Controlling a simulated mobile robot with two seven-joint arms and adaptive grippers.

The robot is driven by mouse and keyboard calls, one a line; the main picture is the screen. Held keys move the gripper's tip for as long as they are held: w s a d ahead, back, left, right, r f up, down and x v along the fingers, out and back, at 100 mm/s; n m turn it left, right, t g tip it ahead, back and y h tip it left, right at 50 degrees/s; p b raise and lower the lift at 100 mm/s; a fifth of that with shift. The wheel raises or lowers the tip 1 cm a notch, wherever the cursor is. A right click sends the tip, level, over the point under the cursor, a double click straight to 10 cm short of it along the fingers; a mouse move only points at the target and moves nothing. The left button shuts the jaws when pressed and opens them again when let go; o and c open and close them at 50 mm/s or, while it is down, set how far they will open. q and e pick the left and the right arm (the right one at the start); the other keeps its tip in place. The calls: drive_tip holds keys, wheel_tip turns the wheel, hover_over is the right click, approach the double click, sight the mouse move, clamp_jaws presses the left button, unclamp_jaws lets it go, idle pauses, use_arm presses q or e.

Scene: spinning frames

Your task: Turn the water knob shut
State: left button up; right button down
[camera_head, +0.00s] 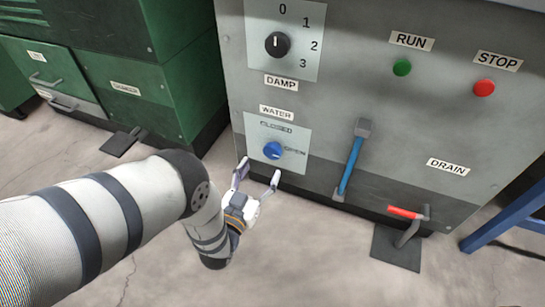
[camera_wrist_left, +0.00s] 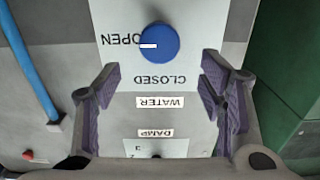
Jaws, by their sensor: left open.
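The round blue water knob (camera_head: 272,150) sits on a light plate (camera_head: 301,135) on the front of the grey machine, below the WATER label. In the left wrist view, turned upside down, the knob (camera_wrist_left: 160,42) has a white mark pointing at OPEN, a quarter turn from CLOSED. My left gripper (camera_head: 259,172) is open and empty, just below and in front of the knob in the head view. Its fingers (camera_wrist_left: 158,82) stand wide apart in the wrist view, and no contact with the knob shows. My right gripper is not in view.
The black damp dial (camera_head: 277,44) is above. Green RUN (camera_head: 402,67) and red STOP (camera_head: 484,88) buttons are higher. Green cabinets (camera_head: 140,80) stand left.

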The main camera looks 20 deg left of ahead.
sight(271, 153)
use_arm(q)
drive_tip(key=w+b, duration=0.1)
drive_tip(key=w, duration=0.2)
drive_tip(key=w+b, duration=0.1)
drive_tip(key=w, duration=0.2)
drive_tip(key=shift+w+d+f+b, duration=0.2)
drive_tip(key=shift+w+b, duration=0.1)
drive_tip(key=shift+w, duration=0.1)
drive_tip(key=shift+w+r, duration=0.1)
drive_tip(key=shift+w, duration=0.2)
drive_tip(key=shift+c, duration=0.3)
drive_tip(key=c, duration=1.1)
